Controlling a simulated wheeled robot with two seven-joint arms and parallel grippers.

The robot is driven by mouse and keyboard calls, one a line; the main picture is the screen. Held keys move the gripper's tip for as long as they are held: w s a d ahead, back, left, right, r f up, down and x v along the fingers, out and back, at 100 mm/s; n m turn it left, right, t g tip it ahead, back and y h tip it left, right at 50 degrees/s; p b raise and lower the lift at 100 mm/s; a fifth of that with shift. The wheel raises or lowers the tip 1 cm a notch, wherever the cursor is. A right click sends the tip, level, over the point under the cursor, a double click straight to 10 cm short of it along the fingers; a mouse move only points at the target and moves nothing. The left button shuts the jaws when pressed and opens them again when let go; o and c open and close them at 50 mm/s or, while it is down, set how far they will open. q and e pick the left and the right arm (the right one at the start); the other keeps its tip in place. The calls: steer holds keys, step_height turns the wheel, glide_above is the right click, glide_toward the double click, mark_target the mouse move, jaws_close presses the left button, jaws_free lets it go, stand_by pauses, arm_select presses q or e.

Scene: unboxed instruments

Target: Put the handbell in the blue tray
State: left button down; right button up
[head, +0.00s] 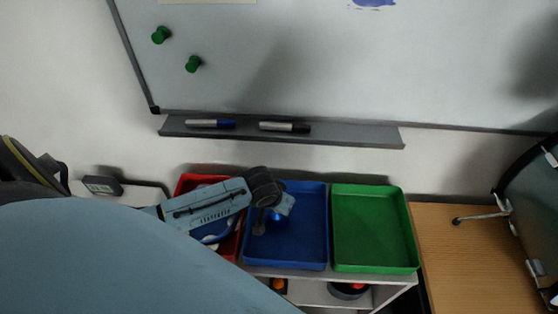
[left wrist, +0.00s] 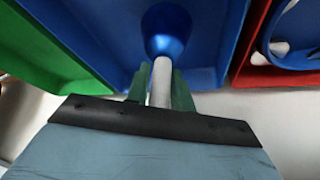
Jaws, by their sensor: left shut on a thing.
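The handbell (left wrist: 166,35) has a shiny blue bell and a pale handle. My left gripper (left wrist: 160,82) is shut on its handle, with one green finger on each side. In the head view my left gripper (head: 272,208) is over the left part of the blue tray (head: 306,245), and the wrist hides most of the bell. The blue tray also fills the background behind the bell in the left wrist view (left wrist: 100,22). I cannot tell whether the bell touches the tray floor. My right gripper is not in view.
A red tray (head: 188,183) with blue and white items stands left of the blue tray. An empty green tray (head: 372,230) stands to its right. A whiteboard ledge (head: 350,134) with two markers is behind. A wooden desk (head: 465,255) is at right.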

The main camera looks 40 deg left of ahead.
arm_select(q)
steer(key=shift+f, duration=1.3)
steer(key=c, duration=1.2)
jaws_free()
steer(key=shift+f, duration=0.15)
steer(key=p+v, duration=0.2)
steer(key=v, duration=1)
